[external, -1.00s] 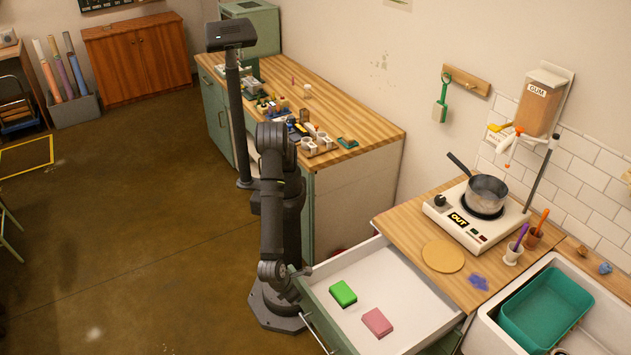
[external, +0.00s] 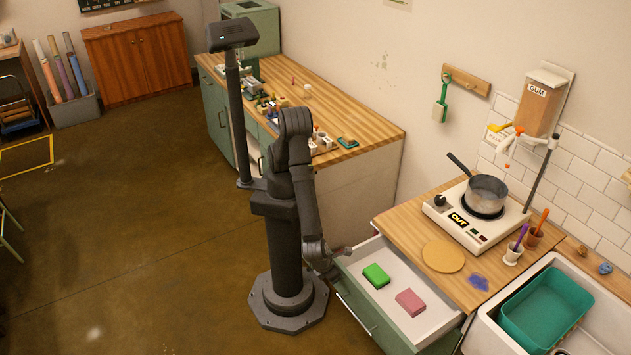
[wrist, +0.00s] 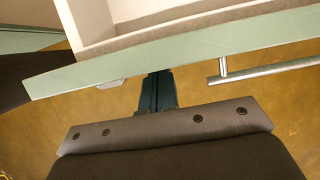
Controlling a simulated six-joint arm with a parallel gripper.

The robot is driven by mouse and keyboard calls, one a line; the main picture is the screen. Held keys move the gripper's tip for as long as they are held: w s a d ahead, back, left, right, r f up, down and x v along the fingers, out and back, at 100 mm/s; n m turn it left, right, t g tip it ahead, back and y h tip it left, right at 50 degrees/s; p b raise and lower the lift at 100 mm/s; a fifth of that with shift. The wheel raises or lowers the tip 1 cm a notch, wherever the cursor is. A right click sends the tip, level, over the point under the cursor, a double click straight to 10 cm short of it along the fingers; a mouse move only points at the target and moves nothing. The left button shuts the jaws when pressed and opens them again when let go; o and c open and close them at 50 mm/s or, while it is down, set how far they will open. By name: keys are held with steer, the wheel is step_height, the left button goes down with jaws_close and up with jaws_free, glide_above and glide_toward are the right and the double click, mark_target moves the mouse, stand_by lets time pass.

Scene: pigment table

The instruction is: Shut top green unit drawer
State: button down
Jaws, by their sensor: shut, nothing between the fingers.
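The top drawer (external: 387,310) of the green unit is partly open, with a green front and a white inside. A green block (external: 376,276) and a pink block (external: 410,302) lie in it. My gripper (external: 345,251) is shut and empty at the left end of the drawer front, by its upper edge. In the wrist view the drawer front (wrist: 190,52) crosses the picture with its metal bar handle (wrist: 265,73) at right. The fingers (wrist: 157,92) reach the front left of the handle; whether they touch it is hard to tell.
A hot plate (external: 476,215) with a pot (external: 487,194) stands on the counter above the drawer. A sink with a teal basin (external: 546,308) is at right. A second wooden-topped bench (external: 370,128) stands behind my arm. Floor in front of the drawer is clear.

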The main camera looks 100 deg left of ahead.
steer(key=w+a, duration=1.4)
steer(key=shift+w+a, duration=0.4)
steer(key=shift+d, duration=0.1)
